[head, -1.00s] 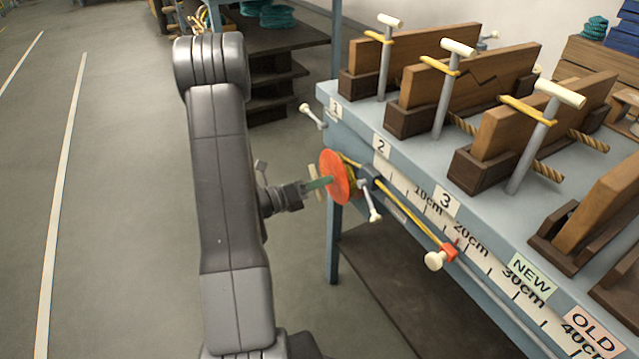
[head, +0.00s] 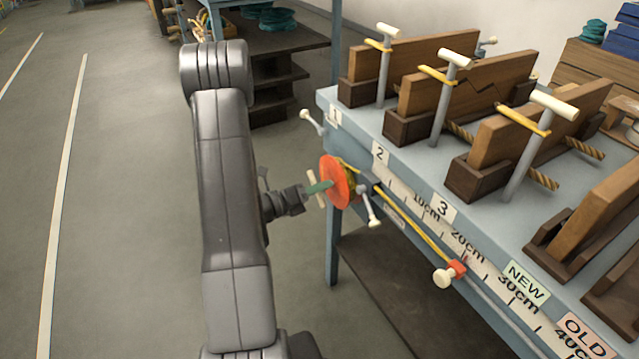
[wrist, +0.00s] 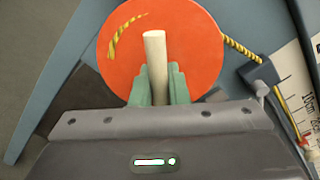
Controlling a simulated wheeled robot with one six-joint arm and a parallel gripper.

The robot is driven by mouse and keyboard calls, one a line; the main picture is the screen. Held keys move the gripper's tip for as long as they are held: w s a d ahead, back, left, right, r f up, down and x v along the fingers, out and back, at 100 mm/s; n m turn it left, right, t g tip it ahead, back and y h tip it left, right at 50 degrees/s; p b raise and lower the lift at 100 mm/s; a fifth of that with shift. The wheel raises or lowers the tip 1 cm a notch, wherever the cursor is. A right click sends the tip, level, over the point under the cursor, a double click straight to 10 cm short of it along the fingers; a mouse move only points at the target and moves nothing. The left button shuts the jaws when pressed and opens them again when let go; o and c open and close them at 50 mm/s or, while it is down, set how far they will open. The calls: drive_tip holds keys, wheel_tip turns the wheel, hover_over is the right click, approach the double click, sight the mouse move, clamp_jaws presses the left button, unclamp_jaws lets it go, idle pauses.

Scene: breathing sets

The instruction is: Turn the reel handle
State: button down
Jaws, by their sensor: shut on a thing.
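The reel is an orange-red disc (head: 335,181) with yellow rope, at the near left corner of the bench. It also shows in the wrist view (wrist: 195,50). Its handle is a cream peg (wrist: 155,50) in front of the disc. My gripper (wrist: 158,85) is shut on this peg, with a green finger on each side of it. In the head view my gripper (head: 320,187) reaches the reel from the left; the peg is partly hidden by the fingers there.
A yellow rope runs from the reel to a red slider (head: 457,268) with a cream knob, along a centimetre scale on the bench (head: 410,150) front. Wooden blocks with clamp posts stand on the bench. Open floor lies left; a dark shelf (head: 270,75) stands behind.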

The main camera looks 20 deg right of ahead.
drive_tip(key=shift+n+p, duration=0.4)
drive_tip(key=shift+n, duration=0.1)
drive_tip(key=c, duration=1.4)
unclamp_jaws()
drive_tip(key=shift+o, duration=0.2)
drive_tip(key=s+a+p, duration=0.1)
drive_tip(key=a, duration=1.3)
drive_tip(key=shift+c, duration=0.4)
